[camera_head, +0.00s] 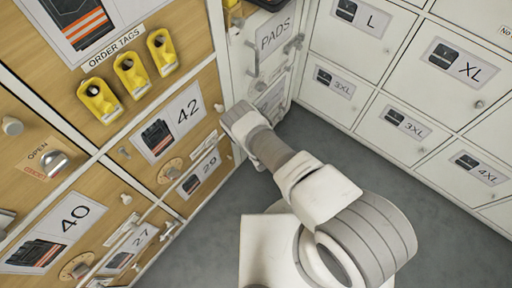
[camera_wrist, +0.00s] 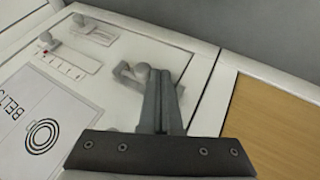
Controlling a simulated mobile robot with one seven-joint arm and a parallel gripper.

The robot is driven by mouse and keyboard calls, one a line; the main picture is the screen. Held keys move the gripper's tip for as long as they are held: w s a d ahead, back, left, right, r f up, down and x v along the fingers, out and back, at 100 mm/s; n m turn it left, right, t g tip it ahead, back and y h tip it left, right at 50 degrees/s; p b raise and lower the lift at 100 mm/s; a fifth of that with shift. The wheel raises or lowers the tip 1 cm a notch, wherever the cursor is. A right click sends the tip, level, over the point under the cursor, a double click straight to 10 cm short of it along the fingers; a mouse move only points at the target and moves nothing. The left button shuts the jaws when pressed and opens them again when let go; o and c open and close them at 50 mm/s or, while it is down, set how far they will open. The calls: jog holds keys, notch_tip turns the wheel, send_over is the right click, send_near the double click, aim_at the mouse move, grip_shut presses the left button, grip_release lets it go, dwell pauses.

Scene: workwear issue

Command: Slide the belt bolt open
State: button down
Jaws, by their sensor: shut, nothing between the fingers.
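The white belts door fills the left of the wrist view, with a BELTS label (camera_wrist: 38,118) showing a coiled belt. A grey metal fitting with a round knob (camera_wrist: 141,71), which looks like the belt bolt, is near the door's right edge. My gripper (camera_wrist: 164,76) is shut and empty, its fingertips right beside the knob. The fingers cover part of the fitting, and I cannot tell whether they touch it. In the head view, my wrist hides the fingers and most of the belts door (camera_head: 270,97).
The PADS door (camera_head: 275,38) is above. Wooden lockers (camera_head: 205,90) stand left, white lockers (camera_head: 400,85) right. Grey floor (camera_head: 315,135) is clear between.

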jog(key=shift+w, duration=0.1)
jog(key=shift+w+d, duration=0.9)
jog(key=shift+w, duration=0.15)
